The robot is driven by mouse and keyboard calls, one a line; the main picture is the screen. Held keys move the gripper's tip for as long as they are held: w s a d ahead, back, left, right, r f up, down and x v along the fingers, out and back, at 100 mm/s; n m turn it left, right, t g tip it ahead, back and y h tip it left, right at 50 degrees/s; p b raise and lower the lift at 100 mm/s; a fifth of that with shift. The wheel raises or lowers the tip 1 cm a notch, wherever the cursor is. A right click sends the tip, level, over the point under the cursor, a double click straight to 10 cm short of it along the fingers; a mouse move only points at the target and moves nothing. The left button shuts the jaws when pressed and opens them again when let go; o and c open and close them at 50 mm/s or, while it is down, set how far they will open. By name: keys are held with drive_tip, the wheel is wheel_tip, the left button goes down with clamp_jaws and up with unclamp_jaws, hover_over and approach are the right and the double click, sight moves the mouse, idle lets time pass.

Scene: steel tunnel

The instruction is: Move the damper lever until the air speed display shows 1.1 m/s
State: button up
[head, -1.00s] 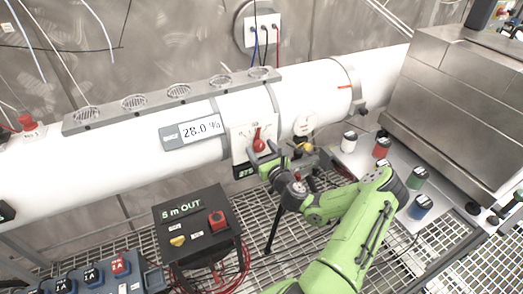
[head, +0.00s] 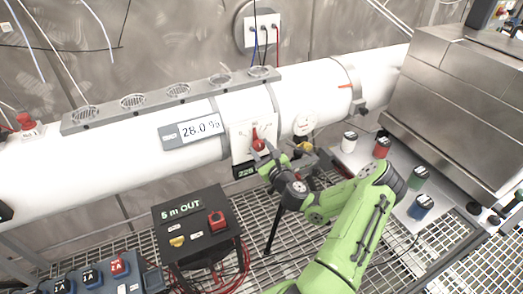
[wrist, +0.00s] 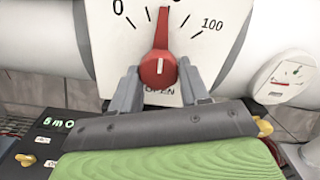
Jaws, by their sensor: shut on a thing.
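The red damper lever (head: 257,140) sits on a white dial plate (head: 239,140) on the white duct. In the wrist view the lever (wrist: 162,50) points almost straight up, between the 0 and 100 marks, with OPEN printed below its hub. My gripper (head: 263,148) is at the lever, and in the wrist view its grey fingers (wrist: 160,72) stand on both sides of the lever's hub, shut on it. A small dark display with green digits (head: 243,171) hangs below the dial plate, partly hidden by my gripper; its reading is too small to tell.
A round gauge (head: 304,123) sits right of the dial. A black box marked 5 m OUT (head: 193,222) stands below left. Several coloured jars, one red (head: 382,147), stand on a shelf at right.

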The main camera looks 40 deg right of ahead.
drive_tip(key=o, duration=1.1)
drive_tip(key=shift+c, duration=0.2)
drive_tip(key=p+v, duration=0.4)
drive_tip(key=v, duration=1.1)
drive_tip(key=shift+s+a+p, duration=0.2)
drive_tip(key=shift+s+p, duration=0.15)
drive_tip(key=shift+p, duration=0.05)
